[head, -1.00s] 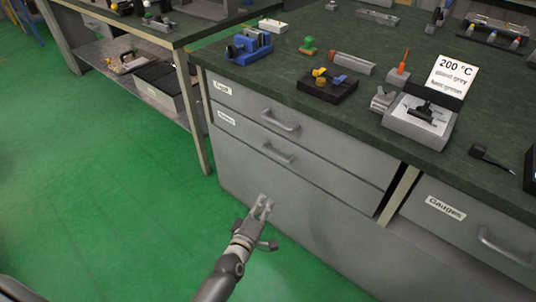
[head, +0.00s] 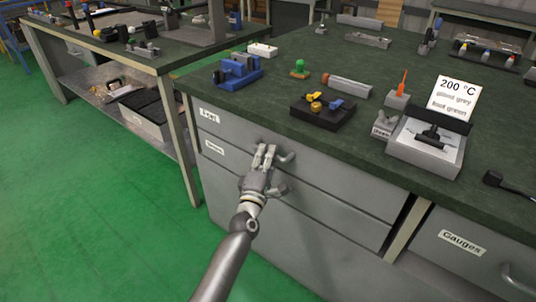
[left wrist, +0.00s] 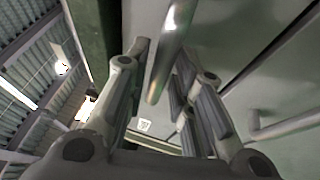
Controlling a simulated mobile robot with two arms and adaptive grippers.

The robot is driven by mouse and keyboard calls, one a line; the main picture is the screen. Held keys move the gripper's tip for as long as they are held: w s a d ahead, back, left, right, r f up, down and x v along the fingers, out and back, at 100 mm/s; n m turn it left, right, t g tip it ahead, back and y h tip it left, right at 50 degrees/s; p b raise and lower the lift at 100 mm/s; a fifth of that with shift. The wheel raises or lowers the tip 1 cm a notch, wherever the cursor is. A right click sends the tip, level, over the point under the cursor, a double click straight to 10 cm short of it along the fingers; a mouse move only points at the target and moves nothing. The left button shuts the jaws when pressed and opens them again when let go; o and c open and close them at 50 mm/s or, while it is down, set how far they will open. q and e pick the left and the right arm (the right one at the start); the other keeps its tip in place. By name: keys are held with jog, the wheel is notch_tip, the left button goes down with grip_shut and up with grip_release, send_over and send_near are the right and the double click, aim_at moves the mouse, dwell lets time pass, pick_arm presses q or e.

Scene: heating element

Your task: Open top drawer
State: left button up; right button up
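The top drawer (head: 340,180) is the upper grey drawer under the dark green worktop, with a white label at its left end. Its front looks flush with the cabinet. Its bar handle (head: 286,157) is partly hidden by my left gripper (head: 265,150), which is at the handle's left part. In the left wrist view the handle (left wrist: 170,50) lies between the spread fingers of my left gripper (left wrist: 163,65). The fingers look open, and I cannot tell whether they touch the bar. My right gripper is not in view.
A second drawer with its own handle (left wrist: 285,126) is just below. The Gauges drawer (head: 464,243) is to the right. The worktop (head: 240,105) overhangs the drawers and carries a blue vise (head: 237,70) and a black tray (head: 323,112). The green floor (head: 100,220) on the left is clear.

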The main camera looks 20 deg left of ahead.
pick_arm(q)
jog(key=shift+w, duration=0.6)
jog(key=shift+r, duration=0.1)
grip_shut()
